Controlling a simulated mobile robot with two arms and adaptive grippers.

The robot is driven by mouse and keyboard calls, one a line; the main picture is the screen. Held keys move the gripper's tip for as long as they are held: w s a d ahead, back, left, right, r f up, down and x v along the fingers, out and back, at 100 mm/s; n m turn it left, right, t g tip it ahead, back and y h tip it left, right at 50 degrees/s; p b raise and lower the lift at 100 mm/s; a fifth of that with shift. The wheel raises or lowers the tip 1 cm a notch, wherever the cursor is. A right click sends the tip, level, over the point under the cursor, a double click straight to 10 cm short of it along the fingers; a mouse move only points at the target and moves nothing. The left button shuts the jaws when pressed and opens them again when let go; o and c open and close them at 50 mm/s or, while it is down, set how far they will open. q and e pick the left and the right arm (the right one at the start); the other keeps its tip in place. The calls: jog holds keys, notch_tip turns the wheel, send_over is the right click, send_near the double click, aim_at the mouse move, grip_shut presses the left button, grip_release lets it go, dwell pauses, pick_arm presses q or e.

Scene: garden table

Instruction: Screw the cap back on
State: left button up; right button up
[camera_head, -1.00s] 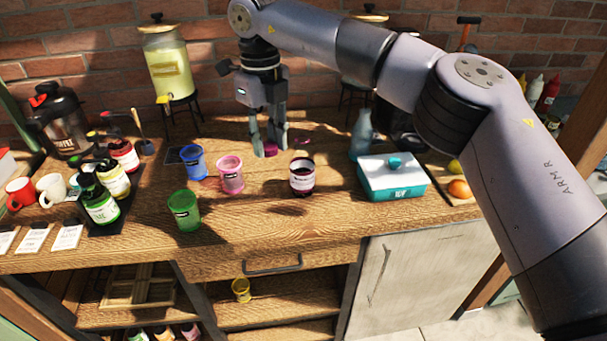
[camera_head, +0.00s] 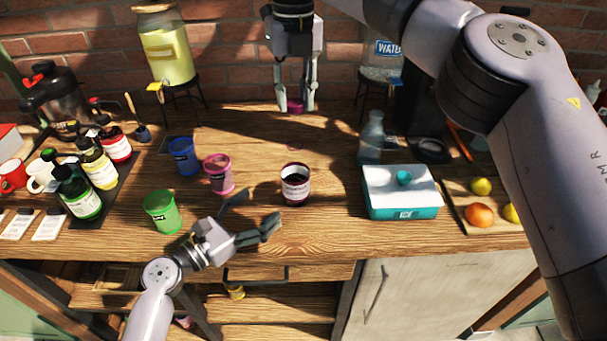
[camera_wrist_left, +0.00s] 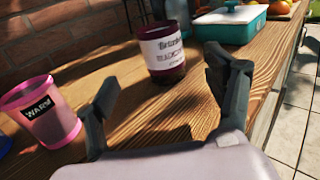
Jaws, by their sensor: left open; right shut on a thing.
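The open jar (camera_head: 295,184), dark inside with a white label and a dark red rim, stands upright on the wooden table (camera_head: 330,232). It also shows in the left wrist view (camera_wrist_left: 163,52), ahead of the fingers. My left gripper (camera_head: 257,214) is open and empty, low over the front of the table, to the left of and nearer than the jar. My right gripper (camera_head: 296,101) is shut on a dark pink cap (camera_head: 295,107), above the back of the table behind the jar.
A pink cup (camera_head: 218,174), a blue cup (camera_head: 184,157) and a green cup (camera_head: 162,212) stand left of the jar. A teal box with a white lid (camera_head: 402,192) and a glass bottle (camera_head: 371,138) stand to the right. Bottles on a dark tray (camera_head: 118,190) are at left.

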aim_at(286, 188)
pick_arm(q)
jog(key=shift+s+a, duration=0.15)
jog(key=shift+s, duration=0.05)
pick_arm(e)
jog(key=shift+s+a, duration=0.2)
pick_arm(q)
jog(key=shift+w+d, duration=0.4)
pick_arm(e)
jog(key=shift+d, duration=0.1)
pick_arm(q)
jog(key=x, duration=1.1)
jog(key=c, duration=1.8)
pick_arm(e)
jog(key=shift+f, duration=2.45)
